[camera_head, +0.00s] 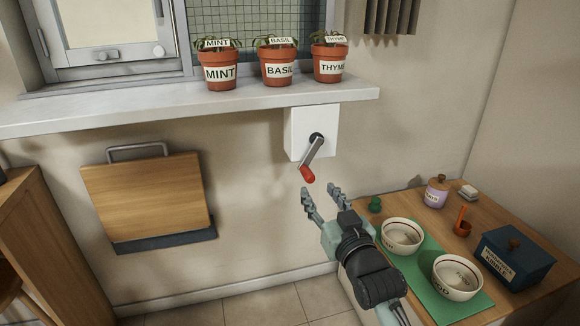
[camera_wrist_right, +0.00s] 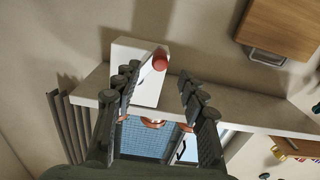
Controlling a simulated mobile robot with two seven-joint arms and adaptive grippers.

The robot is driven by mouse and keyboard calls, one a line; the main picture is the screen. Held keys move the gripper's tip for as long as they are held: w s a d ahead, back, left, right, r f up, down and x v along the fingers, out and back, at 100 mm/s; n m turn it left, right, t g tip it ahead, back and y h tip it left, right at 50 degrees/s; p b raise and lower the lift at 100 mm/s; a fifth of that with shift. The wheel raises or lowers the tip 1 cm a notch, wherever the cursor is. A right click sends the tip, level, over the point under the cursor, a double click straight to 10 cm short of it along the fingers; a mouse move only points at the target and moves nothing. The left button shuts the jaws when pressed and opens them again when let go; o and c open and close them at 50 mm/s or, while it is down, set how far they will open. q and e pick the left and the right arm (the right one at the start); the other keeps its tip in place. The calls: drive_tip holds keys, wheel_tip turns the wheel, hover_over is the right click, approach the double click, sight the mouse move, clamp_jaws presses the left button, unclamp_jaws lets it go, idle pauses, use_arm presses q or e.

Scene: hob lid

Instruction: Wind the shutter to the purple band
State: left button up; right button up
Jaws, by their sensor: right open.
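A white crank box (camera_head: 312,132) hangs on the wall under the right end of the window sill. Its grey crank arm (camera_head: 313,152) points down and slightly left, ending in a red knob (camera_head: 307,174). My right gripper (camera_head: 320,191) is open and empty, just below the knob, fingers pointing up at it. In the right wrist view the knob (camera_wrist_right: 160,62) shows between the spread fingertips (camera_wrist_right: 158,76), apart from them as far as I can tell. A grid-patterned window pane (camera_head: 250,25) is above the sill; I cannot make out a shutter edge or purple band. My left gripper is out of view.
Mint (camera_head: 219,70), basil (camera_head: 277,68) and thyme (camera_head: 330,64) pots stand on the sill (camera_head: 130,110) above the crank. A folded wooden wall panel (camera_head: 145,197) is at left. A wooden table (camera_head: 403,197) with bowls, a jar and a blue box is at right.

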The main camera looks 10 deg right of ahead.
sight(311, 181)
drive_tip(key=shift+w+a+r, duration=0.1)
drive_tip(key=shift+w, duration=0.5)
drive_tip(key=w, duration=0.6)
drive_tip(key=shift+w, duration=0.35)
drive_tip(key=shift+c, duration=0.5)
clamp_jaws()
